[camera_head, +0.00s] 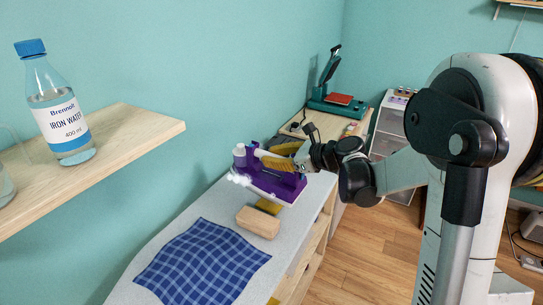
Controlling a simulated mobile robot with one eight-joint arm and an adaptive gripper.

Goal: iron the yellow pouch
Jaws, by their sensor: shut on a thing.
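A purple iron (283,186) with yellow and white parts is at the far part of the grey ironing surface, with small white steam puffs at its left end. My gripper (306,160) is at the iron's right end and is shut on the iron; its fingertips are hard to make out. A yellow patch (268,207), apparently the yellow pouch, shows on the surface just in front of the iron. Most of it is hidden by the iron and a wooden block. I cannot tell whether the iron touches it.
The wooden block (258,222) stands close in front of the yellow patch. A blue checked cloth (203,263) lies flat nearer. A shelf (118,150) with an iron water bottle (60,112) juts out at left. A green press (335,100) stands on a wooden cabinet behind.

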